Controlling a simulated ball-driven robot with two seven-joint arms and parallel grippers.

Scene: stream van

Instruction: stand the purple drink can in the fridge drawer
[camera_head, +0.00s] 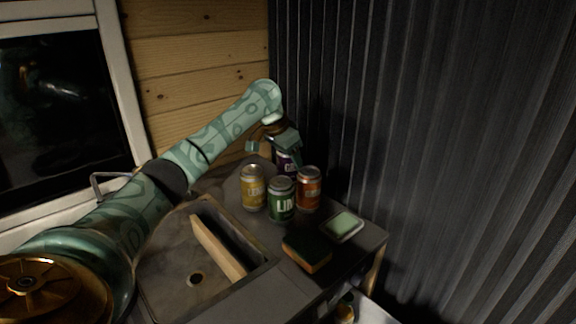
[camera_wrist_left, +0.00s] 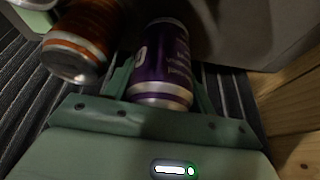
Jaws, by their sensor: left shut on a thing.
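The purple drink can (camera_head: 287,161) stands at the back of the counter, behind the other cans, partly hidden by my left gripper. My left gripper (camera_head: 276,147) reaches it from behind and above and is shut on it. In the left wrist view the purple can (camera_wrist_left: 163,62) sits between the two fingers of my left gripper (camera_wrist_left: 158,88). An open white container (camera_head: 362,308) low at the bottom right may be the fridge drawer; an item with a yellow top (camera_head: 345,308) shows in it. My right gripper is not in view.
A yellow can (camera_head: 253,188), a green can (camera_head: 281,200) and an orange can (camera_head: 309,189) stand close in front of the purple one. A sponge (camera_head: 307,252) and a soap dish (camera_head: 342,226) lie nearer the counter's edge. A sink (camera_head: 175,290) holds a wooden board (camera_head: 217,247). A corrugated wall (camera_head: 430,130) bounds the right.

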